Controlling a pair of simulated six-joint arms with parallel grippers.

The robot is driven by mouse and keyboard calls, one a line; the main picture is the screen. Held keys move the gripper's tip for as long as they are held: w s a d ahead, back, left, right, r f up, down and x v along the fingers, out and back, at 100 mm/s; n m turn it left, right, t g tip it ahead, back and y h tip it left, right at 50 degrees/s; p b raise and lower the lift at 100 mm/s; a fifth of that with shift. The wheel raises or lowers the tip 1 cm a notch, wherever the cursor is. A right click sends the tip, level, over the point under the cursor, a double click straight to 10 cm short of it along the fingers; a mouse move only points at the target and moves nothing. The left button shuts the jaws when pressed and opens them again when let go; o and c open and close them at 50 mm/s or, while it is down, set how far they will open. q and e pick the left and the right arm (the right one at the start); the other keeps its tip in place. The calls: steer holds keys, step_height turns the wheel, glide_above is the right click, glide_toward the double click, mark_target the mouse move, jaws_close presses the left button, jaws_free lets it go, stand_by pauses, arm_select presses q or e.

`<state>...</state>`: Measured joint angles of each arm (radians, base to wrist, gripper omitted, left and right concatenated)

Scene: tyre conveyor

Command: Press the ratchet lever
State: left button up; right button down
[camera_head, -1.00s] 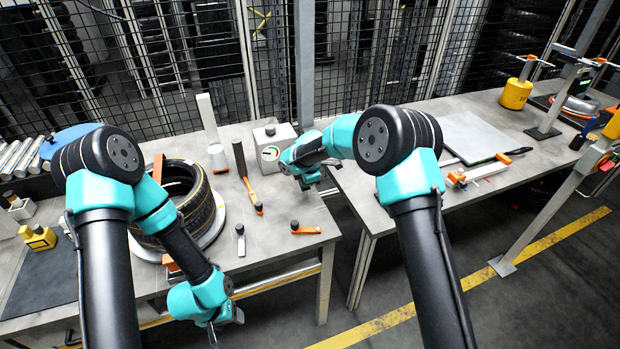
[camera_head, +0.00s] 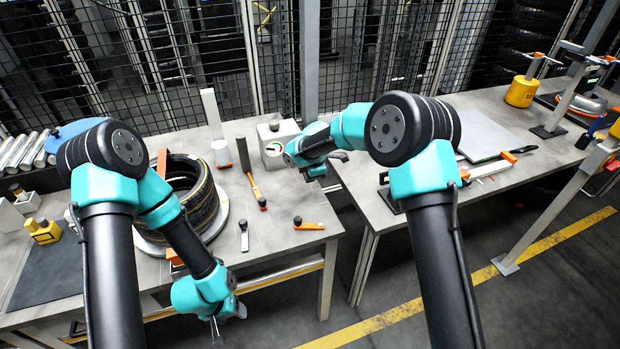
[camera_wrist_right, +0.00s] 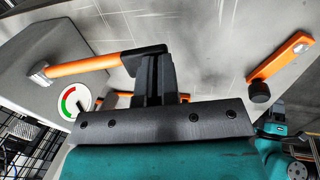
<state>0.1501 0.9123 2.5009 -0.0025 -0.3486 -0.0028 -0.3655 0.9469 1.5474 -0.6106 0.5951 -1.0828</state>
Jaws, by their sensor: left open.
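Which part is the ratchet lever I cannot tell for sure. An orange lever with a black knob (camera_head: 311,226) lies near the front right edge of the left table; it also seems to show at the upper right of the wrist view (camera_wrist_right: 279,59). An orange bar with a metal end (camera_wrist_right: 90,64) shows beside the right fingers in the wrist view. My left gripper (camera_head: 216,328) is open, hanging in front of the left table.
A tyre (camera_head: 205,205) lies on a round white plate. The right table holds a grey plate (camera_head: 487,135) and an orange-ended fixture (camera_head: 508,157), partly behind my right arm. Mesh fencing closes the back.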

steer(key=s+v, duration=0.1)
steer(key=v, duration=1)
steer(key=shift+s+d+f, duration=0.25)
steer(key=shift+s+d, duration=0.1)
